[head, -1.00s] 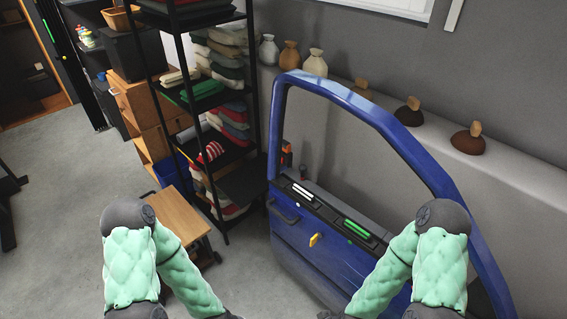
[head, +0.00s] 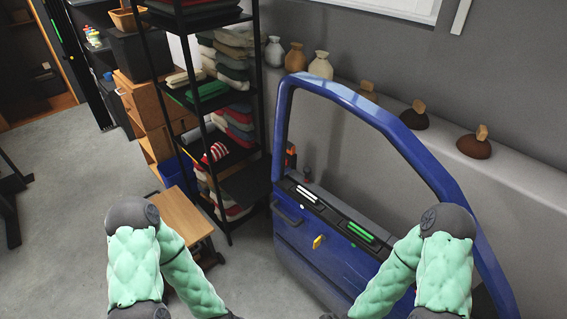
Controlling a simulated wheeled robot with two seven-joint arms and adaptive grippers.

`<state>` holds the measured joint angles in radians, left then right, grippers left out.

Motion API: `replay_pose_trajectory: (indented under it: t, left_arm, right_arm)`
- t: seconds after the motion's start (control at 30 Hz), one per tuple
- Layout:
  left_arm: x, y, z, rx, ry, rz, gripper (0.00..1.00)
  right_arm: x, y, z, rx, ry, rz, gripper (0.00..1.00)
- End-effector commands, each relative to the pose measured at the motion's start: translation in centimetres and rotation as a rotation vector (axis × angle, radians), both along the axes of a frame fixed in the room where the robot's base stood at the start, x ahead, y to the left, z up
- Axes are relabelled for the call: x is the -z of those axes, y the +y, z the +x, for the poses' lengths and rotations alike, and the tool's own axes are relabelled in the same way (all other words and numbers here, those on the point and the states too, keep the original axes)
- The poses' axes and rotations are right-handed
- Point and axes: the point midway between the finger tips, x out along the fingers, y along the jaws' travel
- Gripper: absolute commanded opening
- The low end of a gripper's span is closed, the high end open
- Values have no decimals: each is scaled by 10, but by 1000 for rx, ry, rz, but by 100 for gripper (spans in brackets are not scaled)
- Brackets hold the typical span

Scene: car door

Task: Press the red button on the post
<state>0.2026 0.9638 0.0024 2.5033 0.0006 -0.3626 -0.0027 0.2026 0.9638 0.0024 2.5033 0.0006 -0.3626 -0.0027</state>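I cannot make out a red button on a post with certainty. A small orange-red item (head: 290,156) shows behind the blue car door's left edge, partly hidden by the frame. A small dark upright thing with a reddish top (head: 306,175) stands just right of it; it is too small to tell what it is. My two green-padded arms reach down to the bottom edge. Only dark wrist parts show at their ends, and both grippers are out of the picture.
A wooden-topped stool (head: 182,214) is near my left arm. Grey floor (head: 70,190) is open at left.

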Motion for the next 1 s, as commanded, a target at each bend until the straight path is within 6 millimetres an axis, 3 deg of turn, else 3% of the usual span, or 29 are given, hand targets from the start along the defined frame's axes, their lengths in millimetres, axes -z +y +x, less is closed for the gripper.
replay_pose_trajectory:
  t: [0.93, 1.0]
  left_arm:
    - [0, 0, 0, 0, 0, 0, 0]
    - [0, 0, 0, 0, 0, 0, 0]
  right_arm:
    - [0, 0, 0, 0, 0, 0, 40]
    - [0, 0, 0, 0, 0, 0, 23]
